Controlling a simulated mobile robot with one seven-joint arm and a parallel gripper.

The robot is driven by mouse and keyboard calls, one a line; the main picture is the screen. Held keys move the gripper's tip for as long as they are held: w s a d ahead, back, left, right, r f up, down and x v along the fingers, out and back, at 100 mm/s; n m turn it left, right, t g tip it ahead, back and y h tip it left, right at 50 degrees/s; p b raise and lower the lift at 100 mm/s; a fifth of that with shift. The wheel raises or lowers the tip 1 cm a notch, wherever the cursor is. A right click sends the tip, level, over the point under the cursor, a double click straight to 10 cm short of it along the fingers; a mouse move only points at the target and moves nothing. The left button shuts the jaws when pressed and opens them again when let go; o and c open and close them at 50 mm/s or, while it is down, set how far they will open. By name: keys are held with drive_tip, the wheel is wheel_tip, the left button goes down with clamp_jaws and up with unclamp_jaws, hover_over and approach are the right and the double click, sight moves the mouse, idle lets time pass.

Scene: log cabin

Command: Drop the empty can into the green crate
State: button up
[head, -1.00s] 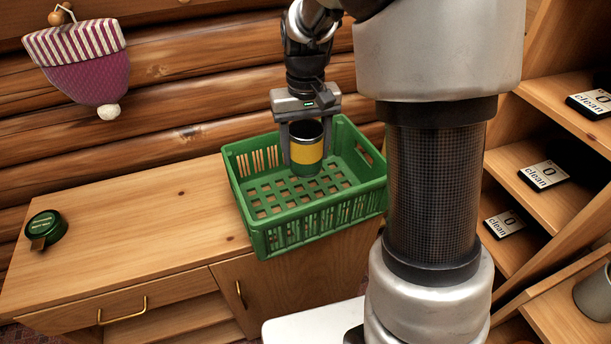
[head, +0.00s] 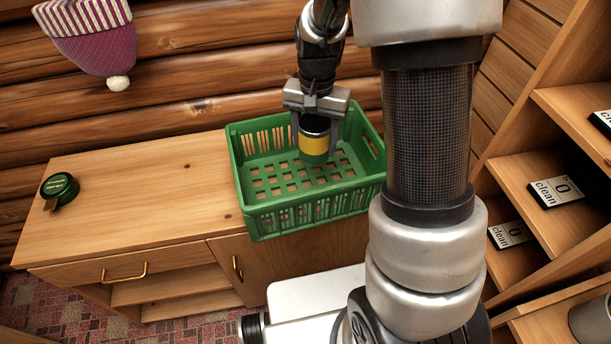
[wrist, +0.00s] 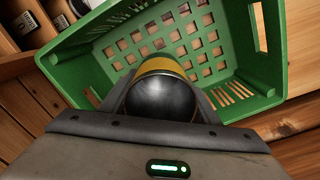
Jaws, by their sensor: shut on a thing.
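The can (head: 314,146) has a yellow band, a green lower part and a dark top. My gripper (head: 316,140) is shut on it, with one finger on each side, and holds it upright. The green crate (head: 310,213) stands on the wooden cabinet, with a grid floor and slotted walls. The can is over the crate's inside, within its rim in the head view; its exact height above the floor is hard to tell. In the wrist view the can (wrist: 160,90) shows from above between the fingers, with the crate (wrist: 90,30) around it.
The cabinet top (head: 140,195) is clear left of the crate, apart from a green round tape-measure-like object (head: 60,188). A log wall with a hanging purple hat (head: 90,45) is behind. Shelves with "clean" signs (head: 555,191) stand at the right.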

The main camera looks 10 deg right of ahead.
drive_tip(key=shift+f+b, duration=0.3)
drive_tip(key=shift+f, duration=0.45)
drive_tip(key=o, duration=1.1)
wheel_tip(320, 180, up, 17)
drive_tip(key=shift+r+p, duration=0.1)
drive_tip(key=shift+p, duration=0.9)
drive_tip(key=shift+r, duration=0.15)
